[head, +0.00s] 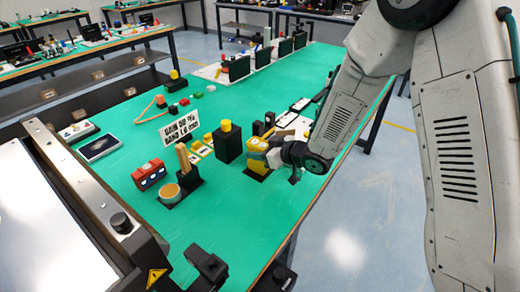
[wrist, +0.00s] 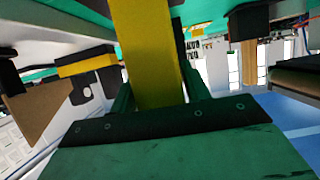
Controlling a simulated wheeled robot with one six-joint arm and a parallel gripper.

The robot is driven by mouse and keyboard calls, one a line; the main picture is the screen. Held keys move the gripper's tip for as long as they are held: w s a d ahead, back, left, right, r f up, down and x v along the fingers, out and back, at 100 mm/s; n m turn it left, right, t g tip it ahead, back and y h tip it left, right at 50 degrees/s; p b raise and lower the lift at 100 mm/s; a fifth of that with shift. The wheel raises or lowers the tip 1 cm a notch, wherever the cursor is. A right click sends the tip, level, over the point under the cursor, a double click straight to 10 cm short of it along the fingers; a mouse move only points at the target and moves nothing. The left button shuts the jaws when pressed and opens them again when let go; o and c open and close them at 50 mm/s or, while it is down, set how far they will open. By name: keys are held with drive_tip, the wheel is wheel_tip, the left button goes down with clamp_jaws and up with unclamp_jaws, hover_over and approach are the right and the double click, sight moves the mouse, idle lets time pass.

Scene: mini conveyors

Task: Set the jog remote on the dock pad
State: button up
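The jog remote (head: 256,148), a yellow body with dark parts, stands roughly upright near the table's right edge in the head view. My gripper (head: 276,153) reaches it from the right. In the wrist view the yellow body (wrist: 146,60) fills the space between my two dark green fingers (wrist: 158,95), which look shut on it. A dark flat patch (head: 257,174), which looks like the dock pad, shows directly below the remote. I cannot tell whether the remote touches it. The remote's right side is hidden by my gripper.
A black box with a yellow button (head: 228,145) stands just left of the remote.

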drive_tip(key=shift+o, duration=0.9)
drive_tip(key=shift+r, duration=0.1)
